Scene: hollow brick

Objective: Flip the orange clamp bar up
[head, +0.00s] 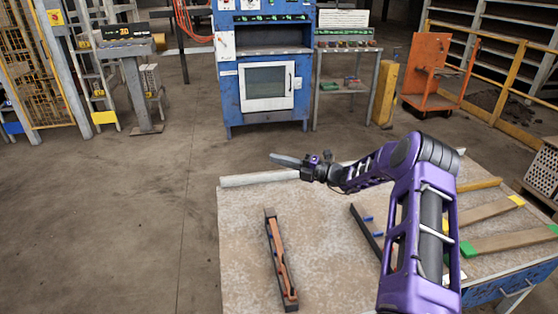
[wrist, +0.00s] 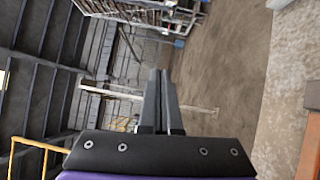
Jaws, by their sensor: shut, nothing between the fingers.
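The orange clamp bar (head: 277,245) lies lengthwise along a dark narrow frame (head: 293,302) on the near left part of the worktable. It looks flat or nearly flat in the frame. My gripper (head: 273,157) is above the table's far left edge, beyond the bar and well apart from it. It points left. In the wrist view my gripper (wrist: 160,72) is shut and empty, with its fingers together. An orange-brown strip with a dark end shows at that view's right edge; I cannot tell whether it is the bar.
The speckled worktable (head: 240,220) has bare room around the frame. A dark rail (head: 364,232) with blue pieces and several wooden slats (head: 495,210) lie on the right, partly behind my arm. A pale raised strip (head: 262,178) runs along the far edge. A blue machine (head: 262,65) stands beyond.

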